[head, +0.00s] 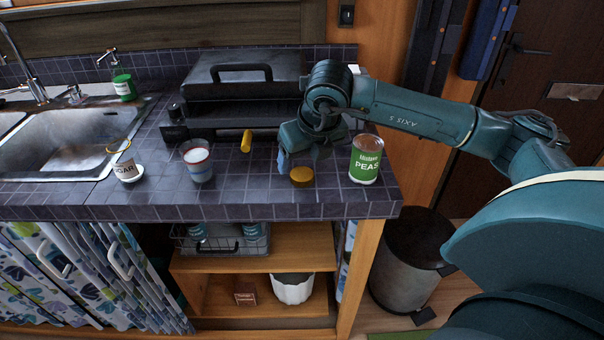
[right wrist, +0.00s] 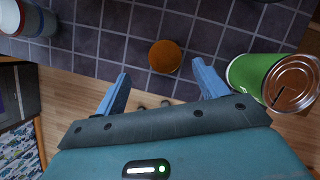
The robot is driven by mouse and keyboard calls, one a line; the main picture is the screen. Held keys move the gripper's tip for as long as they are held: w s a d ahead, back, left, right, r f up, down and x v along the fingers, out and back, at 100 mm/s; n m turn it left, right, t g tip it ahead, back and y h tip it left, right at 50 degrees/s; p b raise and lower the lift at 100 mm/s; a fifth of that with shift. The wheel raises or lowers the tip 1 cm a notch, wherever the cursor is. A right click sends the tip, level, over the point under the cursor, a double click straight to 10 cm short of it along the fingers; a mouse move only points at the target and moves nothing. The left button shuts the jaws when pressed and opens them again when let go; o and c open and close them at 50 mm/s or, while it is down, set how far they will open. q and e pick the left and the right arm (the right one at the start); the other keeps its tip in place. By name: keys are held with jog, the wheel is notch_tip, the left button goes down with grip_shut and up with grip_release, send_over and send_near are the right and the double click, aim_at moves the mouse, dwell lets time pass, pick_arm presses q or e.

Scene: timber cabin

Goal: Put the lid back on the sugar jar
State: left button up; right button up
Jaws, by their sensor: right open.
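The lid also shows in the right wrist view (right wrist: 165,56). My right gripper (head: 299,163) is open and empty, just behind and above the lid in the head view. In the right wrist view its two blue fingers (right wrist: 163,90) are spread wide, with the lid beyond the gap between them. My left gripper is not in view.
A green peas can (head: 365,161) stands close to the right of the lid. A patterned cup (head: 198,161) stands between the jar and the lid. The sink (head: 70,143) is at left.

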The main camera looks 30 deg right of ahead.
aim_at(303, 175)
jog(key=shift+f, duration=0.1)
jog(key=x, duration=0.3)
jog(key=p+x, duration=0.1)
jog(key=x, duration=0.1)
jog(key=shift+s+d+f, duration=0.15)
jog(key=shift+s+d, duration=0.15)
jog(key=shift+d, duration=0.05)
jog(key=c, duration=1)
